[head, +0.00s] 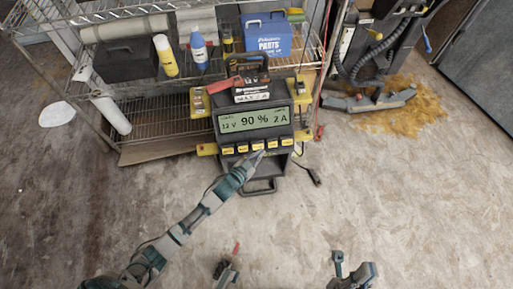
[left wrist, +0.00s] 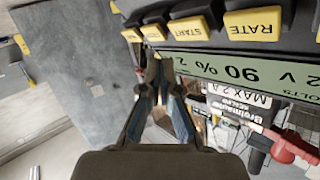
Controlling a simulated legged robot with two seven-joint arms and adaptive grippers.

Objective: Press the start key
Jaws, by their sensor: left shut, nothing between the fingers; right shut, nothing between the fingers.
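The charger's yellow keys sit in a row below its lit display (head: 253,120), which reads 12 V, 90 % and 2 A. The START key (left wrist: 188,28) is upside down in the left wrist view, beside the RATE key (left wrist: 252,26); in the head view it is the middle key (head: 257,144). My left gripper (head: 260,156) is shut and empty, its tips just in front of the key row. In the left wrist view its fingertips (left wrist: 160,62) appear near START; I cannot tell whether they touch. My right gripper (head: 338,257) is shut, low and away from the charger.
A wire shelf (head: 150,110) with a yellow bottle (head: 166,56), a blue bottle (head: 199,48) and a blue parts box (head: 266,37) stands behind. The floor is open in front; a brown spill (head: 410,112) lies at right.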

